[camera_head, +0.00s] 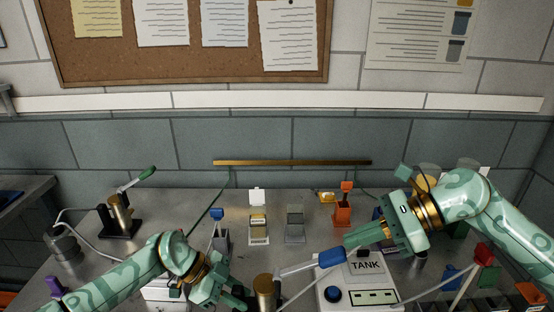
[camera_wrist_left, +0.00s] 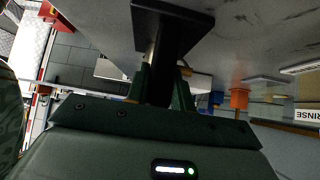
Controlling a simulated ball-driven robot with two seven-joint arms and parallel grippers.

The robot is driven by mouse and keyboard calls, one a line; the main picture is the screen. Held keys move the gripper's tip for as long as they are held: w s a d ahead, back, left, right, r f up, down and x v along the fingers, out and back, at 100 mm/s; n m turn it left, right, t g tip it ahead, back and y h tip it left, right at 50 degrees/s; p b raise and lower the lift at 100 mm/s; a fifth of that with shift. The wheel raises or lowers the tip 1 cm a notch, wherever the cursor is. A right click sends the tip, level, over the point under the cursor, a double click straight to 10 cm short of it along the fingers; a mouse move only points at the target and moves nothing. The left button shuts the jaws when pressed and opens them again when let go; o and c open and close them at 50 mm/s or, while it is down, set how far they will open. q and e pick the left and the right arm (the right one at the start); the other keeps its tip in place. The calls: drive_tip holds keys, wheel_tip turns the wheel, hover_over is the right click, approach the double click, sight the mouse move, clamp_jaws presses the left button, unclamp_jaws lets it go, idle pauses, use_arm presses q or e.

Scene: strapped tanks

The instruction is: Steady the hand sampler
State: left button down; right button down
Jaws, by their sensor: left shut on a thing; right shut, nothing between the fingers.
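The hand sampler (camera_head: 265,289) has a brass cylinder, a grey lever and a blue grip (camera_head: 331,257), and stands at the front middle of the bench. My left gripper (camera_head: 240,297) is beside the cylinder, on its left. In the left wrist view its fingers are shut on a black post (camera_wrist_left: 168,58) below a flat black base plate (camera_wrist_left: 180,13). I take this post to be the sampler's stand; its foot is hidden in the head view. My right gripper (camera_head: 350,243) is shut and empty close to the blue grip; whether they touch is unclear.
A white box marked TANK (camera_head: 362,267) lies under and right of the lever. A similar green-handled sampler (camera_head: 120,215) stands at the back left. Small holders, including an orange one (camera_head: 343,214), line the back. Red and blue pieces crowd the right.

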sight(340, 250)
drive_tip(key=shift+x, duration=1.8)
drive_tip(key=shift+d+f, duration=0.1)
drive_tip(key=shift+f, duration=0.05)
idle(0.5)
drive_tip(key=shift+s+d+f, duration=0.1)
drive_tip(key=shift+d+f, duration=0.25)
drive_tip(key=shift+f, duration=0.45)
drive_tip(key=shift+w+d+f, duration=0.1)
drive_tip(key=shift+d+f, duration=0.25)
drive_tip(key=shift+f, duration=0.4)
drive_tip(key=shift+s+d+f, duration=0.1)
drive_tip(key=shift+d+f, duration=0.2)
drive_tip(key=shift+f, duration=0.6)
drive_tip(key=shift+a+r, duration=0.35)
drive_tip(key=shift+r, duration=0.5)
drive_tip(key=shift+a+r, duration=0.35)
drive_tip(key=shift+r, duration=0.55)
drive_tip(key=shift+a+r, duration=0.35)
drive_tip(key=shift+r, duration=0.5)
drive_tip(key=shift+r, duration=0.1)
drive_tip(key=shift+a+r, duration=0.3)
drive_tip(key=shift+r, duration=0.1)
drive_tip(key=v, duration=0.7)
